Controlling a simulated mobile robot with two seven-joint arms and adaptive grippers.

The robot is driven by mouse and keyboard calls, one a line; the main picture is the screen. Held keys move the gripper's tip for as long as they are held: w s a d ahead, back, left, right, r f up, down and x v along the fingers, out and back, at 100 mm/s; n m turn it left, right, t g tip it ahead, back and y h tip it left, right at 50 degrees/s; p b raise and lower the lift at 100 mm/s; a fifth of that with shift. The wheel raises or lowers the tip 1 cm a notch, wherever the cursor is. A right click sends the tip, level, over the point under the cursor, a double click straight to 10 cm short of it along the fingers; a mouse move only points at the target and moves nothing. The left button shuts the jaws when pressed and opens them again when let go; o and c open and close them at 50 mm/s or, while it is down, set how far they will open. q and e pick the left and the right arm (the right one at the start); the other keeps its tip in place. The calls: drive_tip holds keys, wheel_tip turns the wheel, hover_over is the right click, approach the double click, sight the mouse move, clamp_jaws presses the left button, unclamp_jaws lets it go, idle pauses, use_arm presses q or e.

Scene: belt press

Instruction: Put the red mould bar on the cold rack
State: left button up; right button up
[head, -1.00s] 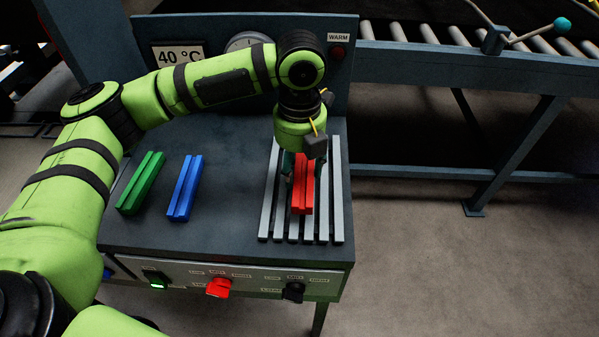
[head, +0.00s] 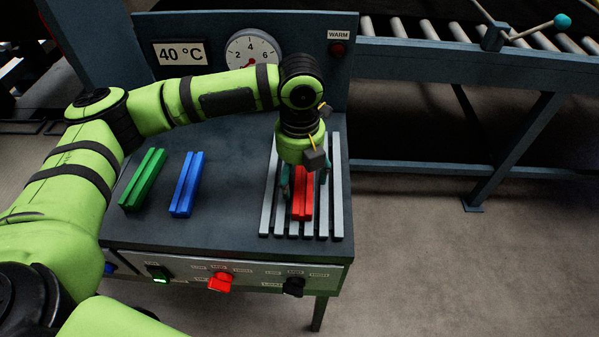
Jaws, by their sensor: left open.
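The red mould bar (head: 302,205) lies on the slatted grey rack (head: 337,205) at the right of the bench top, lengthwise along the slats. My left gripper (head: 303,190) is over the bar, pointing down, with its open fingers on either side of it. The far end of the bar is hidden under the gripper. Whether the fingers touch the bar I cannot tell. My right gripper is not in view.
A green bar (head: 143,180) and a blue bar (head: 187,184) lie on the bench (head: 225,215) left of the rack. Behind stands a panel with a 40 °C display (head: 180,53), a dial (head: 253,50) and a WARM lamp (head: 338,48). Knobs line the front. A roller conveyor (head: 430,50) is at the back right.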

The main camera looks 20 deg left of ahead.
sight(300, 179)
use_arm(q)
drive_tip(key=shift+r, duration=0.1)
wheel_tip(300, 179, up, 12)
drive_tip(key=b, duration=0.2)
drive_tip(key=shift+b, duration=0.3)
